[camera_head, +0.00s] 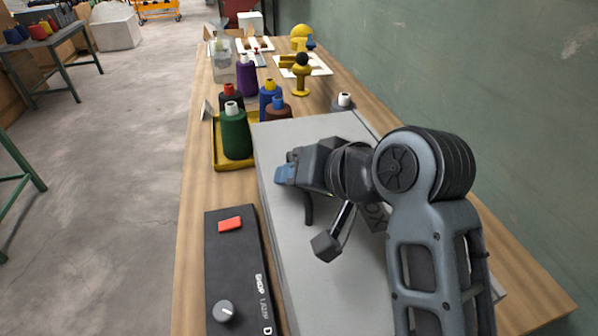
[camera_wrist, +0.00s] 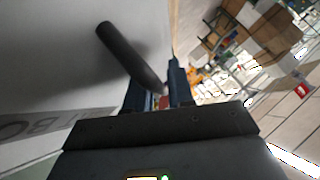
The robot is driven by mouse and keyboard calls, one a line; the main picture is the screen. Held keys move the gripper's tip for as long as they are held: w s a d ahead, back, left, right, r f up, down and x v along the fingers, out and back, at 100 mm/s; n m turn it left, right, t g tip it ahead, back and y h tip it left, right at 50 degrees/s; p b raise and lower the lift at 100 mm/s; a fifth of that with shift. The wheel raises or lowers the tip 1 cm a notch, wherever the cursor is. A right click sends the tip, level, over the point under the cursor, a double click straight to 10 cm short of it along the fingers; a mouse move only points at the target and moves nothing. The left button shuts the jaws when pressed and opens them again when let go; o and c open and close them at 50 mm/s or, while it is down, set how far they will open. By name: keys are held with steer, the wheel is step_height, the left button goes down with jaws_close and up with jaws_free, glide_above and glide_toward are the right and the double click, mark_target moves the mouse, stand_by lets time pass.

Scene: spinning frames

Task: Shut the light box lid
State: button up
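The light box (camera_head: 283,250) is a broad flat grey box on the workbench. Its pale grey lid (camera_head: 290,135) faces up under my arm, and I cannot tell whether a gap remains beneath it. Part of its lettering shows in both views. A black rod-like handle (camera_wrist: 128,55) stands out from the lid in the wrist view, its end close to my fingers; contact is unclear. My gripper (camera_head: 284,174) is over the lid's left part, its blue fingers pointing left. In the wrist view the fingers of my gripper (camera_wrist: 160,88) are apart, with background showing between them.
A black control box (camera_head: 233,270) with a red switch and a knob lies left of the light box. A yellow tray (camera_head: 220,158) with thread spools, including a green one (camera_head: 236,135), stands behind it. A green wall (camera_head: 480,90) bounds the right side. Open floor lies left.

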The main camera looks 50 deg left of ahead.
steer(key=shift+o, duration=0.4)
steer(key=shift+f, duration=0.4)
steer(key=shift+d, duration=0.1)
steer(key=shift+d+r, duration=0.2)
steer(key=shift+r, duration=0.05)
steer(key=v, duration=0.7)
steer(key=shift+r+b, duration=0.35)
steer(key=shift+r, duration=0.05)
